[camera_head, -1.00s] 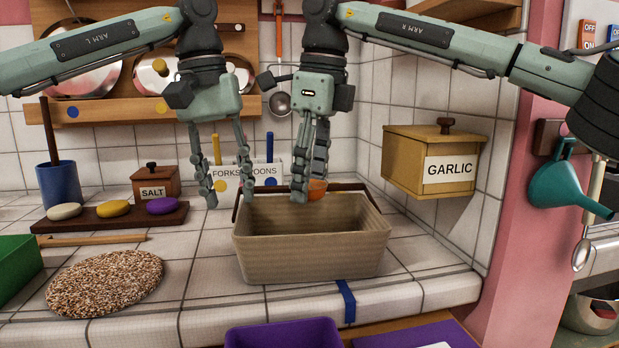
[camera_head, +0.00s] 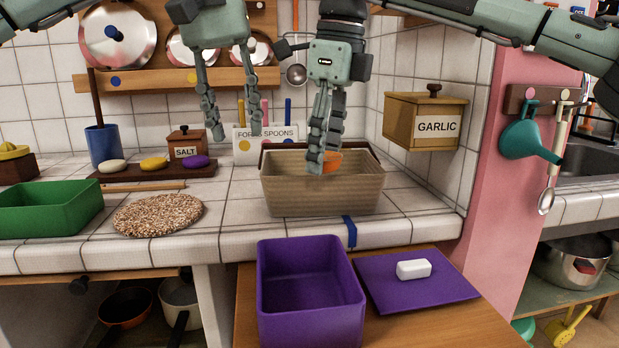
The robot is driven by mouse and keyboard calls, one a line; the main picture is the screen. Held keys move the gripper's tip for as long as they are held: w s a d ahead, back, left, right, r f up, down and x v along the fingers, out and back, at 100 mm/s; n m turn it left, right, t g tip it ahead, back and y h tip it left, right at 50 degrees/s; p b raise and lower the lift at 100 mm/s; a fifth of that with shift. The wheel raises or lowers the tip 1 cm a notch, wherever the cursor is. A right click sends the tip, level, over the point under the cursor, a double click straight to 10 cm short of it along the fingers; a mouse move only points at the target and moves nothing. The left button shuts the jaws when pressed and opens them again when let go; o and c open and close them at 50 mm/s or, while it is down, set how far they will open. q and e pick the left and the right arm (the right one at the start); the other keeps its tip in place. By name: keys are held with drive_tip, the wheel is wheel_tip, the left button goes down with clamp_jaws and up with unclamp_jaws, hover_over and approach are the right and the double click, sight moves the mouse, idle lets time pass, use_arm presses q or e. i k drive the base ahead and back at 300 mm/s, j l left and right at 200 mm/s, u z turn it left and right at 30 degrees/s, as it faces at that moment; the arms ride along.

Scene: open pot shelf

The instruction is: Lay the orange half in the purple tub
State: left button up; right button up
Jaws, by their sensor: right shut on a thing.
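The orange half (camera_head: 331,161) shows as a small orange shape at the fingertips of my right gripper (camera_head: 319,163), partly hidden by the fingers. My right gripper is shut on it, over or at the opening of the beige basket (camera_head: 323,197) on the tiled counter. My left gripper (camera_head: 236,133) is open and empty, left of the basket and in front of the forks and spoons holder. The purple tub (camera_head: 311,290) stands empty on a wooden surface below the counter, in front of the basket.
A purple lid or board (camera_head: 420,287) with a white block (camera_head: 413,269) lies right of the tub. A green tub (camera_head: 48,210) and a speckled round mat (camera_head: 158,214) are at left on the counter. A wooden garlic box (camera_head: 423,120) is on the right wall.

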sight(303, 294)
drive_tip(key=k, duration=1.6)
